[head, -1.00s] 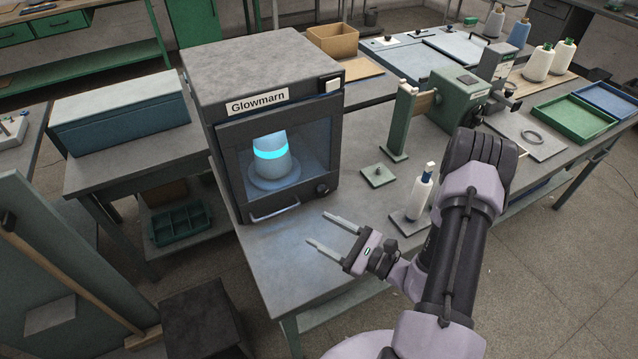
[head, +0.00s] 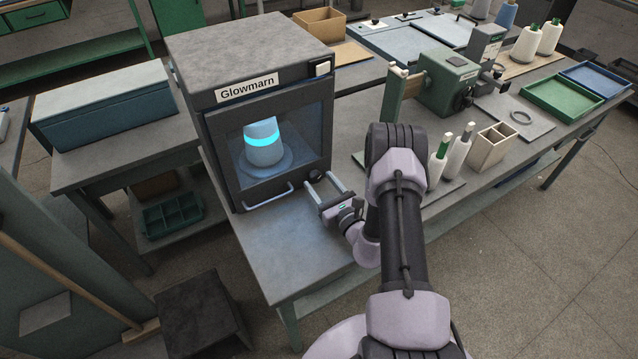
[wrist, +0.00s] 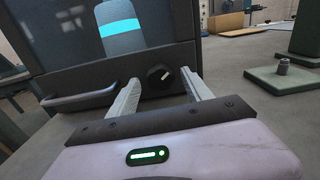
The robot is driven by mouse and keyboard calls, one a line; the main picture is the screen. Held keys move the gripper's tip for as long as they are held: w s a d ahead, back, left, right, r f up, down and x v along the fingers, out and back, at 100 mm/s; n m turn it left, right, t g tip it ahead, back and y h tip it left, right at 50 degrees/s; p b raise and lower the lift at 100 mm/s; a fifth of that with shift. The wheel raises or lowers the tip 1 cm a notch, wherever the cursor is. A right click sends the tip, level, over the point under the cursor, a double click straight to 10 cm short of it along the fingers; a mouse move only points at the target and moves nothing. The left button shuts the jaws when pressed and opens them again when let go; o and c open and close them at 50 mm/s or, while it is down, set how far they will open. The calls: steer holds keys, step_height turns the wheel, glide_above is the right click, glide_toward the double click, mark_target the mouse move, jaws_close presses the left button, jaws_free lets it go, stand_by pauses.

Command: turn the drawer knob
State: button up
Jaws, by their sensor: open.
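The dark round knob (head: 314,175) is at the lower right of the front of the grey box labelled Glowmarn (head: 265,120). In the wrist view the knob (wrist: 160,76) has a pale pointer mark, tilted up to the right. My gripper (head: 321,181) is open and faces the knob. In the wrist view its two fingers lie left and right of the knob; I cannot tell whether they reach it. The box's bar handle (head: 269,196) is left of the knob. Behind the window stands a cone with a glowing cyan band (head: 262,141).
The bench top (head: 290,242) in front of the box is clear. A green winder (head: 448,82), several thread cones and a divided wooden box (head: 490,147) stand to the right. A small green plate with a post (wrist: 284,76) is right of my gripper in the wrist view.

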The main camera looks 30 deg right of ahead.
steer(key=shift+w, duration=0.65)
steer(key=shift+c, duration=0.5)
jaws_close()
steer(key=shift+m, duration=0.3)
steer(key=m, duration=0.3)
steer(key=shift+m, duration=1.8)
